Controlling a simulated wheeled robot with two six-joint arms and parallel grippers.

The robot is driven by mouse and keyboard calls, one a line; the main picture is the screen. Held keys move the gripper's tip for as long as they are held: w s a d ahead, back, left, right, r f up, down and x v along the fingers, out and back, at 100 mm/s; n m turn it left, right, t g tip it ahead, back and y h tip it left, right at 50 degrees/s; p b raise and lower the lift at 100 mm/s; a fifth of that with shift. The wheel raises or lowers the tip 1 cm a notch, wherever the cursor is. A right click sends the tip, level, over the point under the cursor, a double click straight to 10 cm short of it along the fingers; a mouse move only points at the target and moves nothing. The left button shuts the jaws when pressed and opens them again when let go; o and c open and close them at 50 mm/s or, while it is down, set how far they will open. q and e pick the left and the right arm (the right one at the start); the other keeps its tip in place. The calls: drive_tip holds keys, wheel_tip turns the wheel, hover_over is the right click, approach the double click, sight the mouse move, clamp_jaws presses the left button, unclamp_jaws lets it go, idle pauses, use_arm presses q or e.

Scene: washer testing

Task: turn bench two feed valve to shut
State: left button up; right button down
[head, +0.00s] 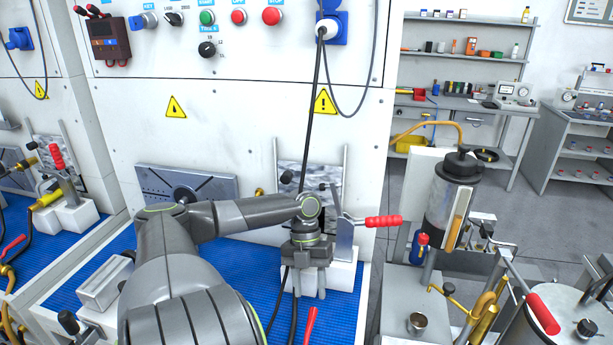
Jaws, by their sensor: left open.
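My left arm reaches across the blue-matted bench (340,312). My left gripper (309,290) points down, open, in front of the white clamp fixture, with nothing seen between its fingers. A red lever handle (310,326) stands just below the gripper, near the front of the mat, apart from the fingertips. It may be the feed valve's handle; the valve body is cut off by the bottom edge. No bench number is readable. My right gripper is not in view.
A red-handled toggle clamp (384,221) sticks out right of the gripper. Black hoses (294,310) run down beside the fingers. The control panel (230,35) stands behind. A dark cylinder (452,190) and another red handle (543,314) stand to the right.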

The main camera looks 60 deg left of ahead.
use_arm(q)
drive_tip(key=v, duration=1.1)
drive_tip(key=shift+r, duration=0.15)
